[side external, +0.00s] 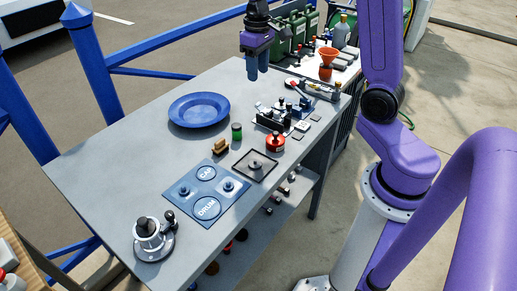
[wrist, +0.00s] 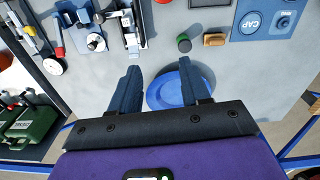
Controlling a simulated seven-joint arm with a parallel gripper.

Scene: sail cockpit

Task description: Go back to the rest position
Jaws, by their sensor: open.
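My gripper (side external: 258,72) is high above the far part of the grey table (side external: 95,150), behind and to the right of the blue plate. In the wrist view its two dark blue fingers (wrist: 160,95) are spread apart, with nothing between them. The blue plate (side external: 199,109) lies on the table; in the wrist view the plate (wrist: 165,92) shows partly behind the right finger. My gripper touches nothing on the table.
A green-lidded jar (side external: 237,132), a wooden-handled brush (side external: 220,147), a red round part (side external: 275,142) and a blue CAP/DRUM mat (side external: 215,211) are on the table. Green canisters (side external: 297,32) stand behind. Blue railing (side external: 90,60) runs along the left.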

